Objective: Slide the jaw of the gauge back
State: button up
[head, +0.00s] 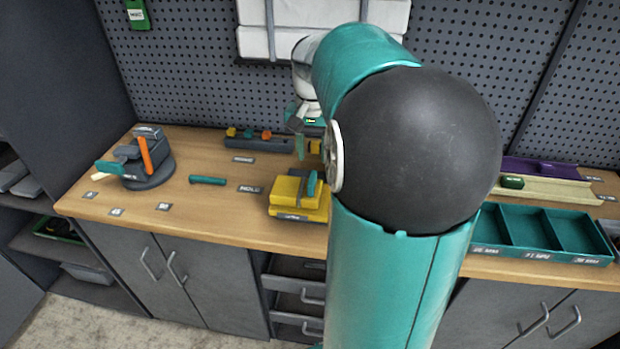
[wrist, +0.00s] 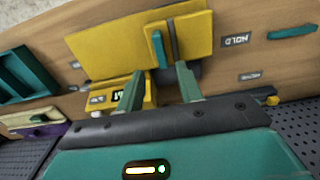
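A yellow block (head: 290,209) with a small teal tab on top stands near the bench's front edge in the head view; it looks like the gauge. In the wrist view its yellow plate (wrist: 105,52) carries a narrower yellow piece, which may be the jaw (wrist: 176,38), with the teal tab (wrist: 158,50) beside it. My gripper (wrist: 158,70) is open, its two green fingers apart with nothing between them. The tab lies just beyond the fingertips, and I see no clear contact. In the head view my gripper (head: 303,140) is partly hidden by my arm.
A teal bar (head: 207,180) lies left of the block. A dark round-based device with an orange lever (head: 150,165) stands farther left. A dark rail with coloured knobs (head: 250,137) sits behind. Right are a cream rail (head: 550,190) and teal tray (head: 510,210). The front left bench is mostly clear.

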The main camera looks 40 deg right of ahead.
aim_at(312, 177)
notch_tip(312, 177, down, 9)
jog(key=shift+r, duration=0.15)
jog(key=shift+c, duration=0.3)
grip_shut()
